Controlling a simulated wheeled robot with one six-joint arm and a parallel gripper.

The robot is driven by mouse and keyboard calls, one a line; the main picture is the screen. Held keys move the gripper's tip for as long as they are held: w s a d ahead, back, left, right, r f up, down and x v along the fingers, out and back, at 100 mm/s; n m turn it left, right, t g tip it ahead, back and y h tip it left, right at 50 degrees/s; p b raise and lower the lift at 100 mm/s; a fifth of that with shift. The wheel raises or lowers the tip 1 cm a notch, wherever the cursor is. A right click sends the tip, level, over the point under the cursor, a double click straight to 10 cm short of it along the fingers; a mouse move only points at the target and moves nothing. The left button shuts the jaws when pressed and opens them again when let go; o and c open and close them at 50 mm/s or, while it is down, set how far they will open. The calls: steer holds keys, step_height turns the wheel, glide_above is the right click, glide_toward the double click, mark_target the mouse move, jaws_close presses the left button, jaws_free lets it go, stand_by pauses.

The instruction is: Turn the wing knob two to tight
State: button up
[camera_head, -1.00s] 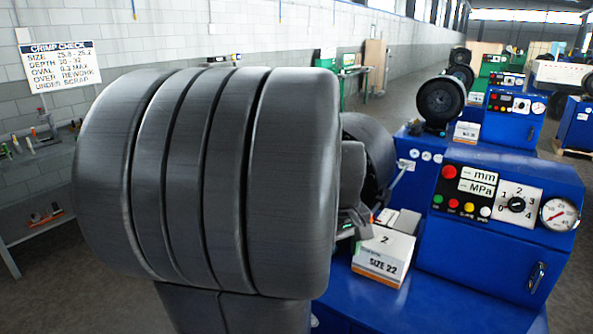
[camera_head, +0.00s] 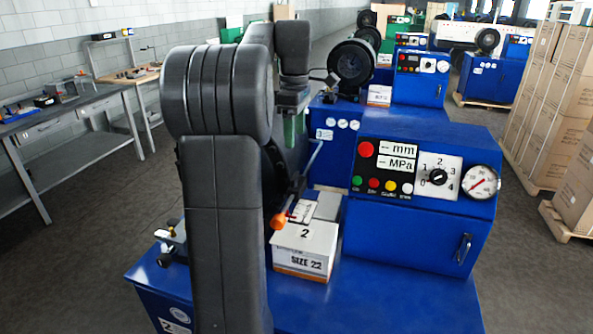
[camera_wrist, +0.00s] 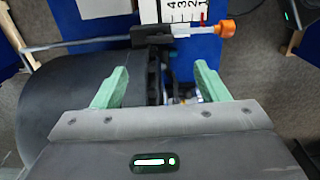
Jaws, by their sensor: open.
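My gripper shows its two green fingers wide apart in the wrist view (camera_wrist: 160,86), with nothing between their tips. In the head view its green finger (camera_head: 295,130) points down behind my dark arm, above the blue machine (camera_head: 390,270). An orange knob (camera_head: 279,220) sits low beside my arm. The wrist view shows an orange knob (camera_wrist: 224,27) at the end of a black block on a rod, beside a white numbered scale (camera_wrist: 185,12). It lies beyond the fingertips, untouched. I cannot tell which part is wing knob two, nor its wing angle.
A white box (camera_head: 305,248) marked 2 and SIZE 22 stands on the machine. The control panel (camera_head: 425,153) has a black 0–4 dial (camera_head: 438,176) and a gauge (camera_head: 481,182). Cartons (camera_head: 555,120) stand right, workbenches (camera_head: 75,140) left. My arm hides the machine's middle.

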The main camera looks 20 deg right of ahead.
mark_target(295, 175)
step_height(295, 175, down, 12)
steer(key=shift+f+p, duration=0.1)
steer(key=shift+p, duration=0.45)
steer(key=c, duration=1)
